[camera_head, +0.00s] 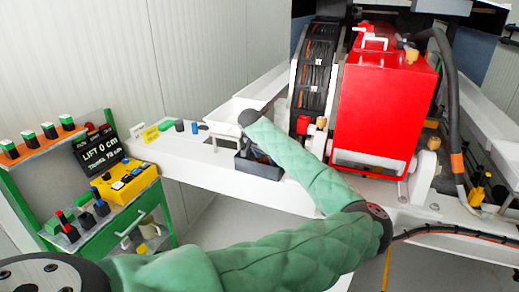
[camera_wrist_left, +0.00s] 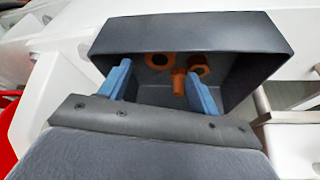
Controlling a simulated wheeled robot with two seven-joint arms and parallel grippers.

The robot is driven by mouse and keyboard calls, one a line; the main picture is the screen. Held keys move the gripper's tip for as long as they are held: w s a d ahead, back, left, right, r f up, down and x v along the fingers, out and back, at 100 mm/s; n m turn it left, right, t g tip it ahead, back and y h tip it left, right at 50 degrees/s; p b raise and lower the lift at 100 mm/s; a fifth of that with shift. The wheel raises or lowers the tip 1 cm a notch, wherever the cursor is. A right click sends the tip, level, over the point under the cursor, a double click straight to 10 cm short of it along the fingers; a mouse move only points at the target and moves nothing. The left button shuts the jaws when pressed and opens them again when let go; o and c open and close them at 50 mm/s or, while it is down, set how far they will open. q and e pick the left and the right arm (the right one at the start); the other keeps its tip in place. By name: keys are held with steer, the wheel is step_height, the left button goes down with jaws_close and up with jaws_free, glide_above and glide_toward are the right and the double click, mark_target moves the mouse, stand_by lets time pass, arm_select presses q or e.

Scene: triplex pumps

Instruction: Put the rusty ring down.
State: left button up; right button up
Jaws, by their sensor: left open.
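A dark grey bin (camera_wrist_left: 250,40) fills the middle of the left wrist view. Inside it lie a flat rusty-orange ring (camera_wrist_left: 160,59), a second round orange piece (camera_wrist_left: 197,66) and a small upright orange piece (camera_wrist_left: 179,82). My left gripper (camera_wrist_left: 160,82) has its two blue fingers spread wide at the bin's mouth, with nothing held between them. The orange pieces show beyond and between the fingers. In the head view the same bin (camera_head: 252,170) stands on the white ledge, and my green-sleeved left arm partly covers it. The fingers are mostly hidden there. My right gripper is not in view.
A red pump housing (camera_head: 375,110) and a black cable reel (camera_head: 318,70) stand right of the bin. A green cart (camera_head: 125,220) with a yellow control box (camera_head: 125,182) and a "LIFT 0 cm" display (camera_head: 98,152) is at left. Small coloured pieces line the white ledge (camera_head: 190,150).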

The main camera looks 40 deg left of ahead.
arm_select(q)
steer(key=b+v, duration=0.2)
steer(key=v, duration=0.5)
steer(key=shift+r, duration=0.15)
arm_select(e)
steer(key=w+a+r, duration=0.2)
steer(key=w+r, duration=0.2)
arm_select(q)
steer(key=shift+s, duration=0.1)
